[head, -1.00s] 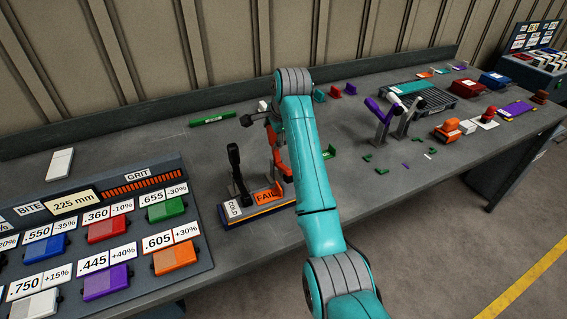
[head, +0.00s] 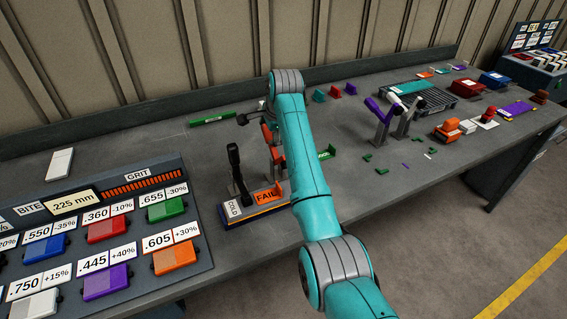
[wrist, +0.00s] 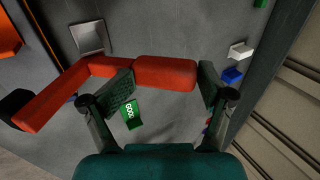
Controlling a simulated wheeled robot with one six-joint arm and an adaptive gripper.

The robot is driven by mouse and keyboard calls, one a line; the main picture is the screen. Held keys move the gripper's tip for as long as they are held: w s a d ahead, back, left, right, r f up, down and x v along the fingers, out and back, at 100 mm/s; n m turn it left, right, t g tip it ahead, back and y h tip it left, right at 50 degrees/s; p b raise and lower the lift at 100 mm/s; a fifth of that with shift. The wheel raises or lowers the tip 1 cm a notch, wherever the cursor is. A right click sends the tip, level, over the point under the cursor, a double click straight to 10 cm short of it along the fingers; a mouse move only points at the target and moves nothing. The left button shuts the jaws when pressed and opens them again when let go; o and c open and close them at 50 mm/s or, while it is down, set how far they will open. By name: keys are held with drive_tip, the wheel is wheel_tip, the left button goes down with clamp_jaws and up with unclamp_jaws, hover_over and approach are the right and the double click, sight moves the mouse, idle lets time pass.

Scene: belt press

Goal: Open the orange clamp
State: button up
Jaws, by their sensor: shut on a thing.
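The orange clamp (head: 267,134) stands behind the FAIL and COLD base in the head view, mostly hidden by my arm. In the wrist view its red-orange lever (wrist: 75,90) runs from a black end at the left to a thick block between my fingers. My gripper (wrist: 166,74) is shut on that block, one dark finger on each side. In the head view my gripper is largely hidden behind my teal arm. How far the clamp is open cannot be told.
A black-handled clamp (head: 236,172) stands just left on the base with the orange FAIL plate (head: 266,197). A green GOOD block (head: 326,153) lies right of my arm. Purple and grey levers (head: 380,118) stand further right. The bench front right of my arm is mostly clear.

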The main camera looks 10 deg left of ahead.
drive_tip(key=shift+w+a+f, duration=0.45)
drive_tip(key=shift+w+f, duration=0.1)
drive_tip(key=shift+w, duration=0.05)
drive_tip(key=shift+w+a+f, duration=0.4)
drive_tip(key=shift+w+f, duration=0.15)
drive_tip(key=shift+w, duration=0.05)
drive_tip(key=shift+o, duration=0.7)
drive_tip(key=shift+c, duration=0.7)
drive_tip(key=shift+v, duration=3.6)
